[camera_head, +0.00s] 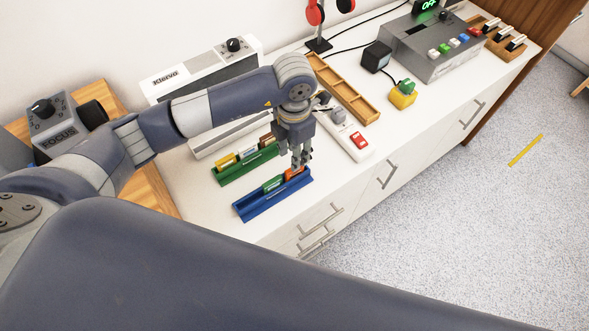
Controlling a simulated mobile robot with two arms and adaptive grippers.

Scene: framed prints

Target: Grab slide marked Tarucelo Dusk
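A blue rack (271,201) on the white counter holds a green slide (272,184) and an orange slide (292,173). Behind it, a green rack (245,173) holds a yellow slide (226,162), a whitish slide (248,152) and a reddish-brown slide (267,139). The slide labels are too small to read, so I cannot tell which is marked Tarucelo Dusk. My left gripper (301,162) points down at the right end of the blue rack, right by the orange slide. Its fingers partly cover that slide, and whether they touch it or grip it is unclear. My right gripper is out of view.
A white Klervo device (200,72) stands behind the racks. A power strip (345,135) with a red switch and an empty wooden tray (345,88) lie to the right. Farther right are a yellow block with a green button (403,96) and a grey console (432,50).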

